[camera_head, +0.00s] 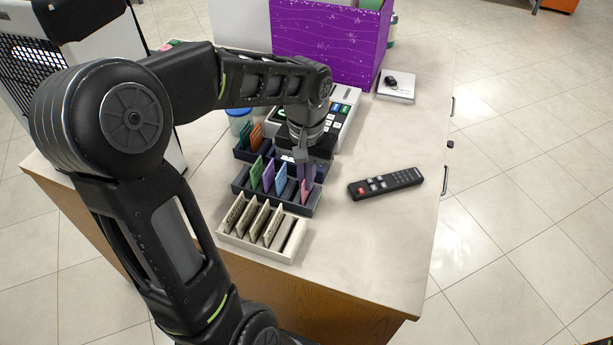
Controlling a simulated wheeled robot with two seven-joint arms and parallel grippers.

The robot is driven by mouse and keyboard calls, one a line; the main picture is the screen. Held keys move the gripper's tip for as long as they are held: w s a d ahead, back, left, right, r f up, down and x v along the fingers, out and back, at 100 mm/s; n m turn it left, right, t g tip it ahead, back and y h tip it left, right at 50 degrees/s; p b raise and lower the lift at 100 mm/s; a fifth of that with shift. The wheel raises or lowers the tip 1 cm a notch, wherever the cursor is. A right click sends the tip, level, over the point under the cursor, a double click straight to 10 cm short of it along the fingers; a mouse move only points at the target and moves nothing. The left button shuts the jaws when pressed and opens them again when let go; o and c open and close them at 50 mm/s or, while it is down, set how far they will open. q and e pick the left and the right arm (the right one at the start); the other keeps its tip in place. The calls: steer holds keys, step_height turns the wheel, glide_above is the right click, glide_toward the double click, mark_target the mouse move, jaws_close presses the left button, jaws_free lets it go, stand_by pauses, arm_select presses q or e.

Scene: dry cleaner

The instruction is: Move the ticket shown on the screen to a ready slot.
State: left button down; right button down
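My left gripper (303,168) points down over the right end of the dark middle rack (241,190). A purplish sliver shows at its fingertips, but I cannot tell whether the fingers are shut on a ticket. The middle rack holds a green ticket (256,172), a purple ticket (268,176), a blue ticket (281,178) and a pink ticket (305,191) just below the gripper. The dark back rack (239,153) holds a teal ticket (244,138) and an orange ticket (257,137). No readable screen shows. My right gripper is out of view.
A keypad machine (346,100) stands behind the gripper, partly hidden by my arm. A purple box (330,45) stands farther back. A black remote (386,183) lies right of the racks. A white box (396,88) is at the back right. The counter's front right is clear.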

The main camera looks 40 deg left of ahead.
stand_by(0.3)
arm_select(q)
steer(key=c, duration=1.6)
jaws_free()
steer(key=shift+r, duration=0.1)
steer(key=shift+r+p, duration=2.85)
steer(key=shift+r, duration=0.6)
